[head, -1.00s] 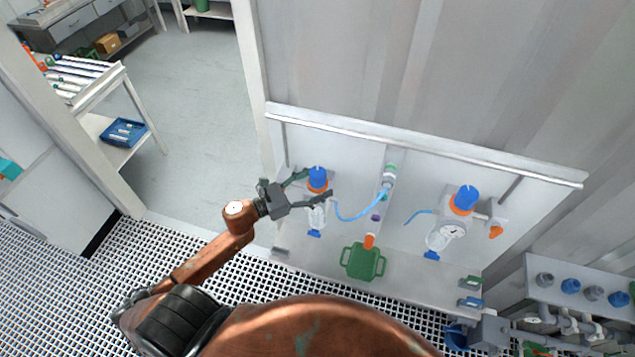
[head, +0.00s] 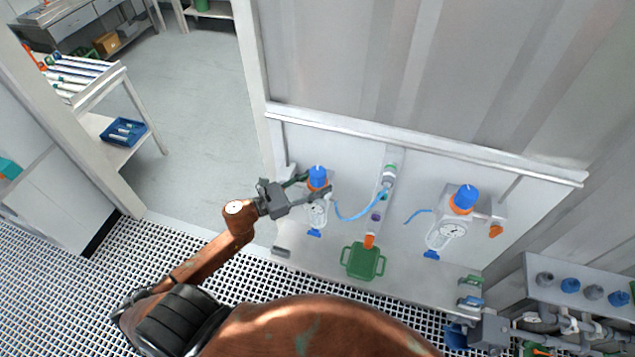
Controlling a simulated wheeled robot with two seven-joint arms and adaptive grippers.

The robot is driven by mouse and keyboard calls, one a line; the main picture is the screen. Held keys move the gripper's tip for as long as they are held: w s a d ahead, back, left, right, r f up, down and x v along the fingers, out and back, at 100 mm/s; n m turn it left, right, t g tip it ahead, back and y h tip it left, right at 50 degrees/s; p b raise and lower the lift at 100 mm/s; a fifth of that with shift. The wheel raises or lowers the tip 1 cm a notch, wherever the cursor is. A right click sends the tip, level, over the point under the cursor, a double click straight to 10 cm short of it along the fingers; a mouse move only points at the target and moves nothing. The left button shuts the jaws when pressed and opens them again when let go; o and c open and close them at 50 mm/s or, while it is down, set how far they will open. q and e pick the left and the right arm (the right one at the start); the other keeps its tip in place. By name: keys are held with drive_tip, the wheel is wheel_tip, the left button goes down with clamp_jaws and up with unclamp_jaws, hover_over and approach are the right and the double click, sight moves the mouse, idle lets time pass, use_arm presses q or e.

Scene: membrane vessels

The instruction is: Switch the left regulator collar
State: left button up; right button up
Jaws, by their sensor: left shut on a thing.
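The left regulator (head: 317,216) is on the panel, with a blue knob (head: 317,173) on top, an orange collar (head: 316,186) below it and a clear bowl with a gauge. My left gripper (head: 319,184) reaches in from the left. Its two dark fingers lie on either side of the regulator's upper part and are shut on the collar. The fingers hide part of the collar. My right gripper is not in view.
A second regulator (head: 441,236) with a blue knob, orange collar and gauge stands to the right. A light-blue hose (head: 357,216) runs from the left regulator to a central fitting (head: 388,178). A green two-handled container (head: 362,262) sits in front. A rail (head: 420,148) crosses above.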

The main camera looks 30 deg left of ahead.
use_arm(q)
drive_tip(key=shift+r, duration=0.75)
drive_tip(key=o, duration=1.7)
drive_tip(key=shift+o, duration=0.2)
drive_tip(key=shift+s+a+f, duration=0.1)
drive_tip(key=shift+s+a, duration=0.25)
drive_tip(key=shift+s, duration=0.05)
drive_tip(key=v, duration=1.1)
drive_tip(key=shift+w+a, duration=0.1)
